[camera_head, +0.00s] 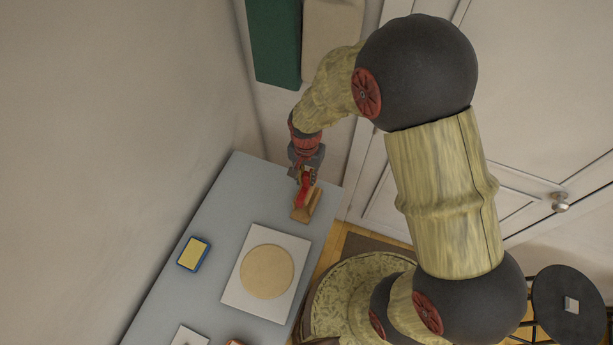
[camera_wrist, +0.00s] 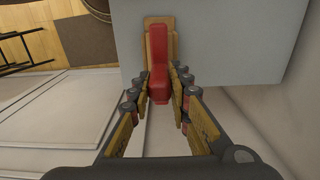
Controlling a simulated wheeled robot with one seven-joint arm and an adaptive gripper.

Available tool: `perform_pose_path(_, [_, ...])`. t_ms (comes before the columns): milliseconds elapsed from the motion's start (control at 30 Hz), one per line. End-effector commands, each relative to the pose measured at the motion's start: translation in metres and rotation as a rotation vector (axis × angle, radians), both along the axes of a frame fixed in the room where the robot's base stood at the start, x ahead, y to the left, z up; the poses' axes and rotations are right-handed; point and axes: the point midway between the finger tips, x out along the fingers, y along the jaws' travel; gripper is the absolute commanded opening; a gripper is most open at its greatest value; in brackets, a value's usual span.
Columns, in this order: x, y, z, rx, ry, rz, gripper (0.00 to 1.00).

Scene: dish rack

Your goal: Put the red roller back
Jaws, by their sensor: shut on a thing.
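The red roller (camera_wrist: 158,52) shows in the wrist view between the two fingers of my gripper (camera_wrist: 163,82), which is shut on its near end. The roller also shows small in the head view (camera_head: 304,187). A wooden holder (camera_head: 310,206) sits at the table's far end. In the wrist view the holder (camera_wrist: 170,22) is under and around the roller's far end. I cannot tell whether the roller rests in the holder or hangs just above it. My gripper (camera_head: 302,178) is over the far end of the table in the head view.
The grey-blue table (camera_head: 210,222) also bears a white board (camera_head: 236,292) with a round tan disc (camera_head: 267,271) and a blue-edged yellow block (camera_head: 193,254). A wall stands along the left. A dark stool (camera_head: 560,300) is at the right, off the table.

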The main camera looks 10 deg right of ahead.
Motion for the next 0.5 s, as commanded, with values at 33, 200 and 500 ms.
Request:
perform_pose_path(33, [0.000,0.000,0.000,0.000,-0.001,0.000,0.00])
perform_pose_path(200, [0.000,0.000,-0.008,0.000,0.000,0.000,0.00])
perform_pose_path(500, [0.000,0.000,-0.037,0.000,0.001,0.000,0.00])
